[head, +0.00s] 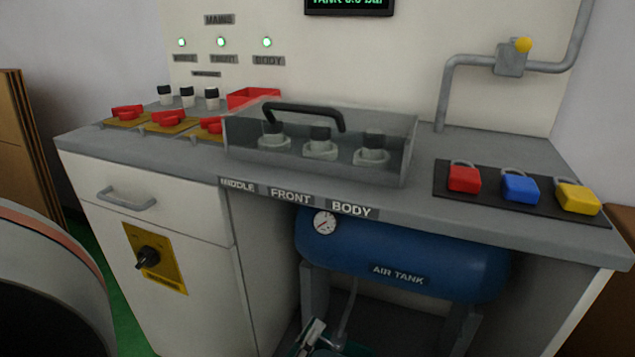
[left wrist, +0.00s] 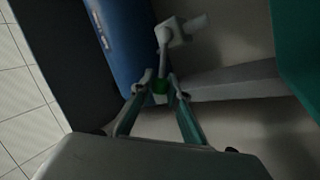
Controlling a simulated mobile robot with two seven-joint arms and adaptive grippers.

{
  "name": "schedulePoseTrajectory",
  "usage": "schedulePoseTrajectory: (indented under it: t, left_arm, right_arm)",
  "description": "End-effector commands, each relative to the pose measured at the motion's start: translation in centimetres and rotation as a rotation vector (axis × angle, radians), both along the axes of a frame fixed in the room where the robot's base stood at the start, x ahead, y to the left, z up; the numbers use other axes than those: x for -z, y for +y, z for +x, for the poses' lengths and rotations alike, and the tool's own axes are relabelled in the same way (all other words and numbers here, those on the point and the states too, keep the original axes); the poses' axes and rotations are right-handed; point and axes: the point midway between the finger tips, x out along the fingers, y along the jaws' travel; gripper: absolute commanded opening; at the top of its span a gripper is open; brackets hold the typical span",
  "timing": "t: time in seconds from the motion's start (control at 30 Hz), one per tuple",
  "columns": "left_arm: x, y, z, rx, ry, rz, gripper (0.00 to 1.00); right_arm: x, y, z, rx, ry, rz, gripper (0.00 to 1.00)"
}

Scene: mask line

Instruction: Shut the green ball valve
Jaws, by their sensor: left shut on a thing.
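The blue air tank (head: 400,258) with a round gauge (head: 324,222) sits under the bench. A pale pipe fitting (left wrist: 180,32) shows beside the tank in the left wrist view. The green ball valve's green part (left wrist: 160,86) shows small and dark between my fingertips. My left gripper (left wrist: 157,88) is shut on this green part, with a finger on either side. In the head view my left gripper (head: 316,338) is at the bottom edge, below the tank, and the valve cannot be made out there. My right gripper is in neither view.
The bench top (head: 420,208) overhangs the tank. A white cabinet (head: 190,290) with a yellow-plated knob (head: 148,258) stands to the left. A clear cover (head: 310,170) with a black handle and red, blue and yellow padlocks (head: 520,188) are on the bench.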

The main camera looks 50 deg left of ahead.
Motion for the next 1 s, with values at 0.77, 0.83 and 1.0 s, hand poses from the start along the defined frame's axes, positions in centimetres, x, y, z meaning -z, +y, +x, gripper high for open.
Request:
schedulePoseTrajectory:
  t: [0.77,0.83,1.0]
  left_arm:
    - [3.3,0.7,-0.5,0.000,-0.262,-0.431,0.00]
    - [3.3,0.7,-0.5,0.000,-0.269,-0.443,0.00]
    - [3.4,0.7,-0.5,0.001,-0.277,-0.457,0.00]
  right_arm:
    - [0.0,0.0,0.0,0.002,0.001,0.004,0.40]
    - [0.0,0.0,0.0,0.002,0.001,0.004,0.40]
    - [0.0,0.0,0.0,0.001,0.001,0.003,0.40]
